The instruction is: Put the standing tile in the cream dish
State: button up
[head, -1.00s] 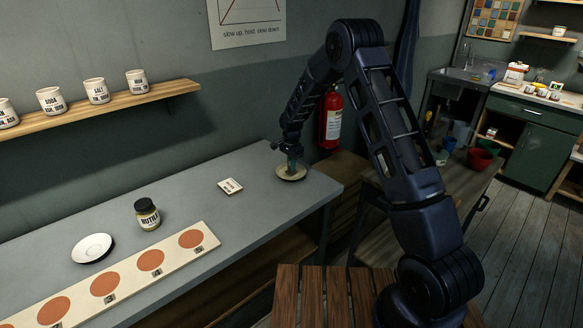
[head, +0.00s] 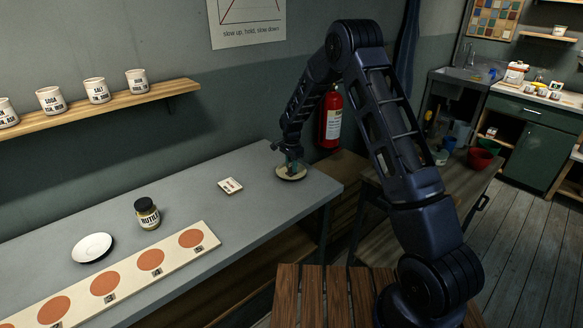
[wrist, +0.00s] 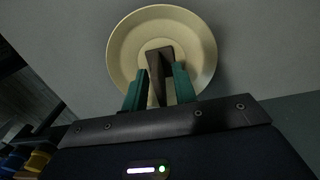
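The cream dish (head: 283,177) is a round, shallow dish near the far right end of the grey worktop. It also shows from above in the wrist view (wrist: 120,48). My gripper (wrist: 160,70) points down over the dish, its teal fingers at either side of a dark brown tile (wrist: 158,58). The tile spans the gap between the fingertips, and the fingers appear closed on it. It is over the inner part of the dish; whether its lower edge touches the dish I cannot tell. In the head view the gripper (head: 292,167) is low at the dish and mostly hides the tile.
A small lettered card (head: 230,186) lies left of the dish. Farther left are a dark labelled jar (head: 147,213), a white saucer (head: 93,247) and a board with orange circles (head: 129,274). The worktop's right edge is close to the dish. A fire extinguisher (head: 331,120) hangs behind.

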notch_tip(320, 180, up, 11)
jog(key=shift+f, duration=0.1)
jog(key=shift+d+r, duration=0.1)
jog(key=shift+r, duration=0.5)
jog(key=s+d+r+n+t, duration=0.1)
jog(key=s+d+r+n, duration=0.1)
jog(key=s+d+r, duration=0.65)
jog(key=s+d+r+n+t, duration=0.15)
jog(key=s+d+r, duration=0.45)
jog(key=d+r, duration=0.6)
jog(key=s+d+n, duration=0.1)
jog(key=s+d, duration=0.3)
jog(key=s, duration=0.5)
jog(key=s+d+r+n+t, duration=0.1)
jog(key=s+d+n, duration=0.1)
jog(key=s+d, duration=0.3)
jog(key=s+d+r+n+t, duration=0.1)
jog(key=s+d, duration=0.4)
jog(key=s, duration=0.8)
jog(key=shift+s+d+n, duration=0.15)
jog(key=shift+s+n, duration=0.2)
jog(key=shift+n, duration=0.4)
